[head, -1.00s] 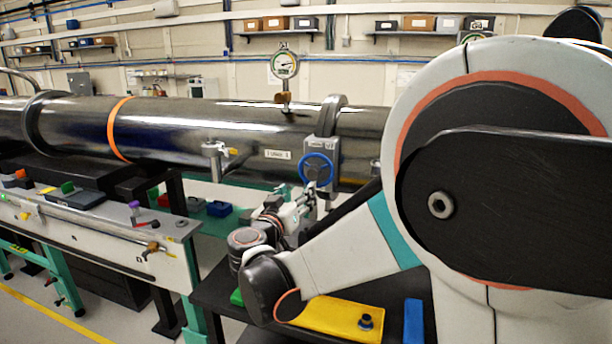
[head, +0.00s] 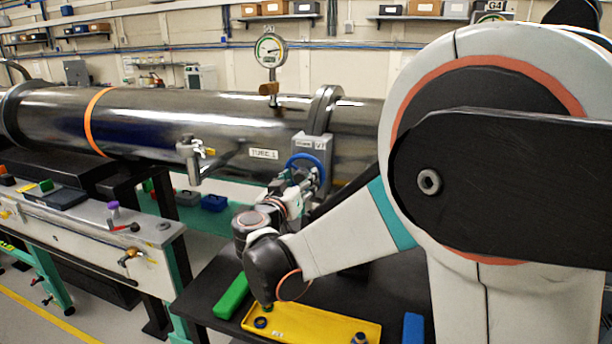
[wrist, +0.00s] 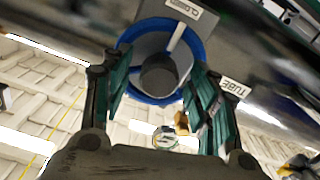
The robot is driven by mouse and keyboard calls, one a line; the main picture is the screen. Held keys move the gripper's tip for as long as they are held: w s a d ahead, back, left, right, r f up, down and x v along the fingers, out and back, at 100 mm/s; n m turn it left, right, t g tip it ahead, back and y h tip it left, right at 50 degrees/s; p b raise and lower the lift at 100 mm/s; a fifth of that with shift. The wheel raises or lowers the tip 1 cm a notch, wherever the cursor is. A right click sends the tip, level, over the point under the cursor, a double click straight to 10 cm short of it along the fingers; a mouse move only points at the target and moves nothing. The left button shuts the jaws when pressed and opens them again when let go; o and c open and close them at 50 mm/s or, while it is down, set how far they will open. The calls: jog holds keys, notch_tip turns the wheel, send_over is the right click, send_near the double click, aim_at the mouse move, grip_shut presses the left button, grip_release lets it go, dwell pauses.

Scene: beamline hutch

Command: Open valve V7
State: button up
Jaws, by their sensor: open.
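Valve V7 is a grey block (head: 313,148) on the big steel tube, with a blue handwheel (head: 306,161) at its front. In the wrist view the blue handwheel (wrist: 196,45) shows a dark round hub and a pale spoke. A "CLOSED" label (wrist: 180,8) sits on the grey plate behind it. My gripper (wrist: 155,85) is open, one finger on each side of the hub, with the wheel ahead between and beyond the fingertips. Whether the fingers touch the wheel cannot be told. In the head view my gripper (head: 302,182) is just below the wheel, partly hidden by my arm.
A round gauge (head: 269,51) stands on the tube (head: 190,115), and a small tap (head: 192,155) hangs left of the valve. A black table below holds a yellow tray (head: 310,328) and a green block (head: 231,296). A grey bench (head: 85,225) stands at left.

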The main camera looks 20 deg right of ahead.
jog(key=shift+w, duration=0.1)
jog(key=c, duration=1.1)
jog(key=shift+o, duration=0.2)
